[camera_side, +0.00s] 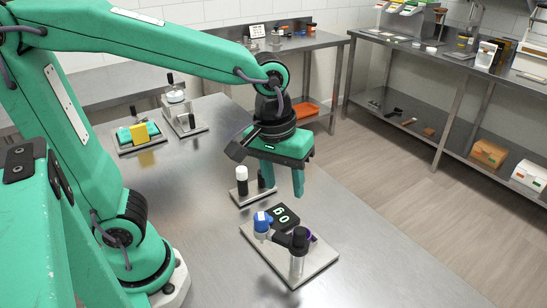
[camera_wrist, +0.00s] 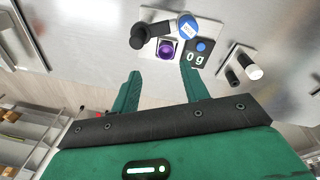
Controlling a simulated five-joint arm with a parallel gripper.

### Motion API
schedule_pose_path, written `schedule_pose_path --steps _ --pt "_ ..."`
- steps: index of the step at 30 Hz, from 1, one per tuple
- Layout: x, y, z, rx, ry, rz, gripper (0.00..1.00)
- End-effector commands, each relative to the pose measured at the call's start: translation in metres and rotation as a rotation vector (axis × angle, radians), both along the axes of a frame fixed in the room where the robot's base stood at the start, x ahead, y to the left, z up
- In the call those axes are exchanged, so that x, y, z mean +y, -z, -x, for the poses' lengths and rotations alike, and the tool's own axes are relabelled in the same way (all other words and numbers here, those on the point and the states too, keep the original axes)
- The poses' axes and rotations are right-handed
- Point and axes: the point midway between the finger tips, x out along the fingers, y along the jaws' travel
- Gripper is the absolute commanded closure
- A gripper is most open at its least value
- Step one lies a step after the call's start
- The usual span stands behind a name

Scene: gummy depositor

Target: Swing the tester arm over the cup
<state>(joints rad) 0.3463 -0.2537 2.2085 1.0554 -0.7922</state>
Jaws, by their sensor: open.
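The tester stands on a metal plate (camera_side: 268,262), with a blue-capped pivot (camera_side: 262,221) and a black arm (camera_side: 280,238). The arm ends in a black head (camera_side: 299,238) above a clear upright cylinder (camera_side: 297,264). In the wrist view the head (camera_wrist: 139,33) is left of the purple cup (camera_wrist: 166,48), beside it and not over it. The cup shows only partly behind the head in the side view (camera_side: 313,237). A black display (camera_side: 284,216) reads 0g. My gripper (camera_side: 284,187) is open and empty, pointing down above and behind the tester. Its fingers also show in the wrist view (camera_wrist: 160,85).
A small plate with a white-topped black post (camera_side: 241,180) and a shorter black post stands just behind the tester. A teal-and-yellow item (camera_side: 142,134) and a clear-vessel device (camera_side: 176,104) are further back. The front table area is bare.

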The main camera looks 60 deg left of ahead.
Motion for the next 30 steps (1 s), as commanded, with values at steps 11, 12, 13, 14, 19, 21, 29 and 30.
schedule_pose_path --steps 11,12,13,14,19,21,29,30 --pt "-0.045 0.02 -0.009 0.123 -0.157 -0.033 0.55" --pt "-0.046 0.021 -0.009 0.126 -0.163 -0.034 0.55" --pt "-0.047 0.021 -0.009 0.128 -0.166 -0.034 0.55" --pt "-0.047 0.021 -0.009 0.128 -0.167 -0.035 0.55" --pt "-0.047 0.022 -0.009 0.128 -0.168 -0.035 0.55" --pt "-0.047 0.024 -0.009 0.128 -0.168 -0.035 0.55" --pt "-0.046 0.043 -0.009 0.13 -0.168 -0.036 0.55" --pt "-0.046 0.048 -0.009 0.13 -0.168 -0.036 0.55"
